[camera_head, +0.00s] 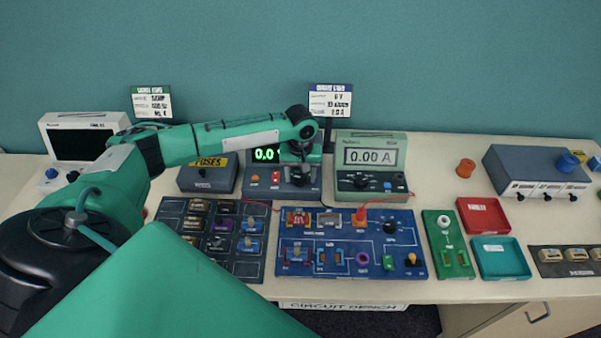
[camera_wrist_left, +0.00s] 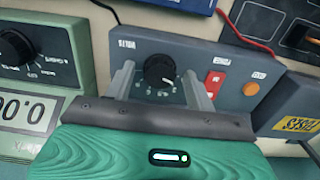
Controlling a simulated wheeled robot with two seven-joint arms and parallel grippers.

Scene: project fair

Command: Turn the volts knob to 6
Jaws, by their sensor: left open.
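The volts knob (camera_wrist_left: 159,70) is a black dial with a white pointer mark on the dark grey power supply front, under the VOLTS label. My left gripper (camera_wrist_left: 158,76) is open, with one grey finger on each side of the knob; I cannot tell whether they touch it. Small scale numbers lie around the knob, partly hidden and too blurred to read surely. In the head view my left gripper (camera_head: 299,170) is over the right part of the power supply (camera_head: 262,182) and covers much of the knob. The supply's green display (camera_head: 266,155) begins with 0.0. My right gripper is not in view.
A red rocker switch (camera_wrist_left: 214,83) and an orange button (camera_wrist_left: 251,89) sit beside the knob. A green meter (camera_head: 374,152) reading 0.00 A stands to the right, and a fuses box (camera_head: 208,178) to the left. The blue circuit board (camera_head: 345,262) with red wires lies in front.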

